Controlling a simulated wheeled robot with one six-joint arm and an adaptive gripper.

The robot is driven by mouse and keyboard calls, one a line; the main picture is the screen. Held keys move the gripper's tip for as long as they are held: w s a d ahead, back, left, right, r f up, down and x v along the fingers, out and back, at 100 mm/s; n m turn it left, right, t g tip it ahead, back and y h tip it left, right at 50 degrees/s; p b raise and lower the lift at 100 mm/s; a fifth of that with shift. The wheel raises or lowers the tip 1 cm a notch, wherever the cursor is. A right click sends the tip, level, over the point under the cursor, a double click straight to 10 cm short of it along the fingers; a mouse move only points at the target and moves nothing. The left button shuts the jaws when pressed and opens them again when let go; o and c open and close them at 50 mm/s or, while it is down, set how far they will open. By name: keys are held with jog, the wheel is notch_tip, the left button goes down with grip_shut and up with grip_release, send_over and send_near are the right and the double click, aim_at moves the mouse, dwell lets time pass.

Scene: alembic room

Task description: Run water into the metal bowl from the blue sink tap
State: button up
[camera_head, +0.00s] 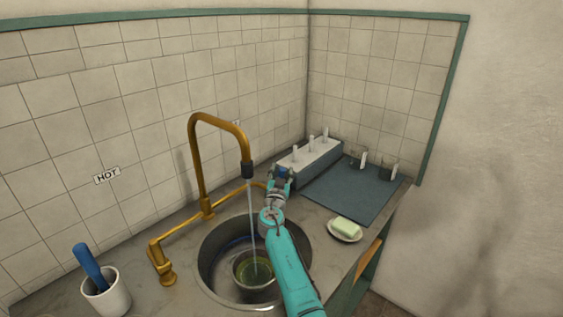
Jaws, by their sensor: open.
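The brass faucet (197,160) arches over the round sink (209,262), and a thin stream of water (252,215) falls from its dark nozzle (248,170). The metal bowl (241,283) stands inside the sink under the stream, with greenish water visible in it. My gripper (282,171) is open at the right end of the brass pipe, behind the sink. A small blue part, likely the blue tap, shows between its fingers. The fingers hide most of it, and I cannot tell whether they touch it. My arm covers part of the sink's right side.
A grey rack (322,163) with white pegs stands behind a blue-grey mat (350,195). A soap dish (345,238) with green soap (348,227) sits right of the sink. A white cup (107,297) holding a blue-handled item (90,265) stands at the left.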

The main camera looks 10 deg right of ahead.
notch_tip(320, 180, up, 9)
jog(key=shift+r, duration=0.1)
dwell(0.3)
dwell(0.9)
